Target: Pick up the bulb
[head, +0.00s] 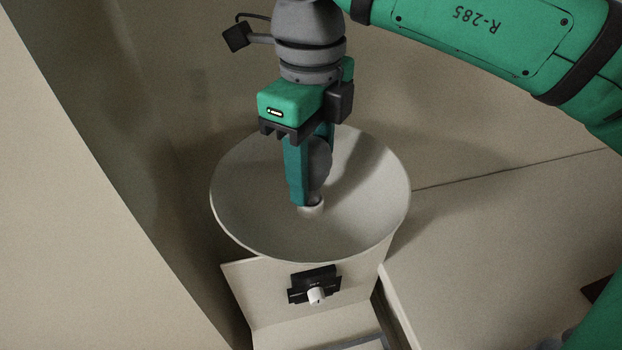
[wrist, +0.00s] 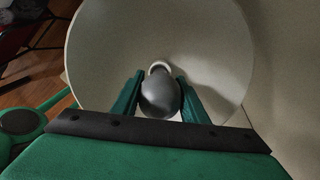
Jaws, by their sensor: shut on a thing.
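The bulb (wrist: 160,95) is a grey, rounded bulb at the middle of a wide pale dish (head: 240,215). In the head view the bulb (head: 321,165) is partly hidden behind a green finger. My gripper (head: 308,180) points down into the dish and is shut on the bulb, with one finger on each side. In the wrist view my gripper (wrist: 160,98) shows its two green fingers against the bulb's sides. A small white ring-like base (head: 311,207) shows under the bulb at the dish's centre. I cannot tell whether the bulb is still seated in it.
Below the dish is a beige panel with a black fitting and a white knob (head: 316,295). A beige wall (head: 70,180) stands close on the left. A flat beige surface (head: 490,230) lies to the right. Wooden floor (wrist: 40,75) shows at the left of the wrist view.

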